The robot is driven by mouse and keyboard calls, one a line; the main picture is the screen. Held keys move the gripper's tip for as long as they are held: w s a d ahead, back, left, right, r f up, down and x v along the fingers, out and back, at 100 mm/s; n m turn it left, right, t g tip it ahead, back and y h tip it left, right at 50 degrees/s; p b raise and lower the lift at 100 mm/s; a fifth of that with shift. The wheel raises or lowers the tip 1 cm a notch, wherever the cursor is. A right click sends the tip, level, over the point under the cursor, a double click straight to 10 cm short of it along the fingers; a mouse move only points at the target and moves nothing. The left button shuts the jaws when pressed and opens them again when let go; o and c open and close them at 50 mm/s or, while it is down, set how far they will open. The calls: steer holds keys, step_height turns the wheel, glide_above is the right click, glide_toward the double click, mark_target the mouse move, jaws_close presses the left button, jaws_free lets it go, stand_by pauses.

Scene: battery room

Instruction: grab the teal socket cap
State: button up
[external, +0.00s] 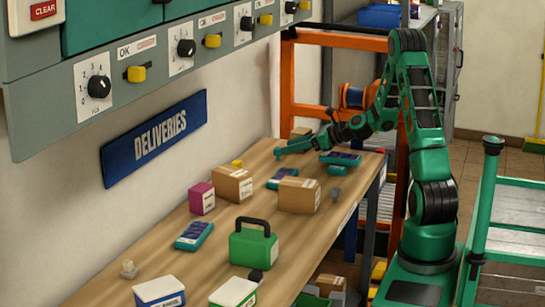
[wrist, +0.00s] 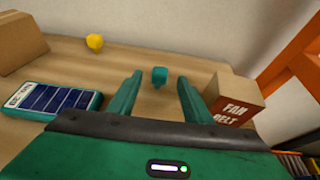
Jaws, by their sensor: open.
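The teal socket cap (wrist: 159,75) is a small, blocky teal piece on the wooden table in the wrist view, with a small stem below it. It lies ahead of my gripper (wrist: 159,80), nearly centred between the two green fingers. The fingers are spread and empty, and the cap looks apart from both. In the external view my gripper (external: 287,148) reaches left over the far part of the table. I cannot make out the cap for sure there.
A FAN BELT box (wrist: 235,98) stands close to the right finger. A teal-edged device (wrist: 55,100) lies left of the left finger. A yellow piece (wrist: 95,41) and a cardboard box (wrist: 18,40) are farther left. An orange frame (external: 287,85) stands at the table's far end.

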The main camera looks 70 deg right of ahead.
mark_target(270, 159)
steer(key=x, duration=0.9)
steer(key=c, duration=1.1)
